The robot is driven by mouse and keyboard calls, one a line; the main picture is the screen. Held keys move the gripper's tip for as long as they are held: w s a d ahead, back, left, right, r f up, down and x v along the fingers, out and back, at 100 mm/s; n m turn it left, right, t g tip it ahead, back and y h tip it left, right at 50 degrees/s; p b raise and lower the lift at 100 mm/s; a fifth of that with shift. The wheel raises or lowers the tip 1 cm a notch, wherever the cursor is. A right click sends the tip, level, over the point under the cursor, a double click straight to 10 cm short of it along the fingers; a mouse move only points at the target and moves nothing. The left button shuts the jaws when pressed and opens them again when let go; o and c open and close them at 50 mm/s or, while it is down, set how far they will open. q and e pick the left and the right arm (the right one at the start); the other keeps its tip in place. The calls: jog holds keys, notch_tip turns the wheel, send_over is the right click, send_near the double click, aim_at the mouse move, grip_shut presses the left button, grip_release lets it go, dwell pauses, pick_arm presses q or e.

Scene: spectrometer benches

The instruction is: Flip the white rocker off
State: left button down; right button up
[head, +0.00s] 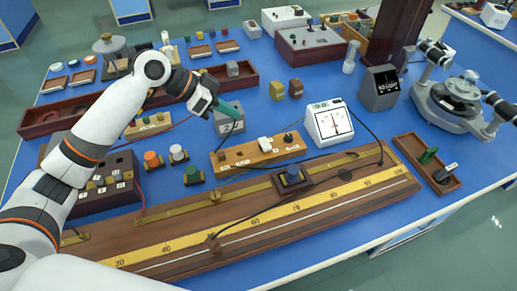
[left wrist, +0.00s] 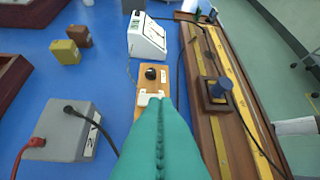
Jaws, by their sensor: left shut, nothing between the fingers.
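The white rocker (head: 265,144) sits on a light wooden board (head: 232,158) in the middle of the bench, left of a black knob (head: 288,138). In the left wrist view the rocker (left wrist: 150,97) shows just beyond the teal fingertips, partly hidden by them. Which way it is tipped is too small to tell. My left gripper (head: 237,125) has its teal fingers shut and empty, above the bench behind and to the left of the rocker. Its closed fingers (left wrist: 160,105) fill the lower middle of the left wrist view. My right gripper is not in view.
A grey box (head: 229,117) with leads stands beside the left gripper. A white meter (head: 329,123) stands right of the board. A long wooden scale with a slider (head: 292,178) lies in front. Cables cross near the board.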

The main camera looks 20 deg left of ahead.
pick_arm(q)
jog(key=shift+f, duration=0.4)
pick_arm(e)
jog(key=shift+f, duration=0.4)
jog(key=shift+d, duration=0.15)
pick_arm(q)
send_over(269, 146)
jog(key=a, duration=0.3)
jog(key=f, duration=0.4)
jog(key=f+p, duration=0.1)
jog(key=f, duration=0.1)
jog(key=shift+s+f, duration=0.3)
jog(key=shift+s, duration=0.05)
jog(key=f, duration=0.2)
jog(key=shift+s+d+f, duration=0.1)
jog(key=shift+d+f, duration=0.1)
jog(key=shift+f, duration=0.95)
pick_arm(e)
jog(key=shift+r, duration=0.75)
pick_arm(q)
jog(key=shift+s, duration=0.1)
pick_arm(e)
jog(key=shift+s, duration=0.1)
